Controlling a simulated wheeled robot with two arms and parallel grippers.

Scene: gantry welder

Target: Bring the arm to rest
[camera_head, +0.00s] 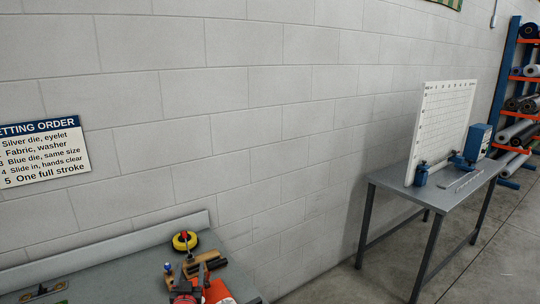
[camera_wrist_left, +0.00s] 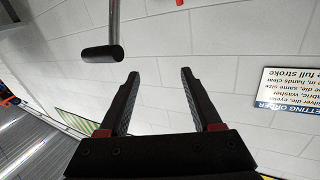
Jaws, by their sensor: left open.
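My left gripper (camera_wrist_left: 160,75) shows in the left wrist view, with its two black fingers apart and nothing between them. I cannot make out either gripper clearly in the head view. My right gripper is in neither view.
A grey bench (camera_head: 110,270) at bottom left carries a yellow round tool (camera_head: 185,241) and red and brown items. A grey table (camera_head: 440,190) at right holds a white gridded board (camera_head: 440,130). In the wrist view, a black-gripped bar (camera_wrist_left: 102,53) hangs near the fingers.

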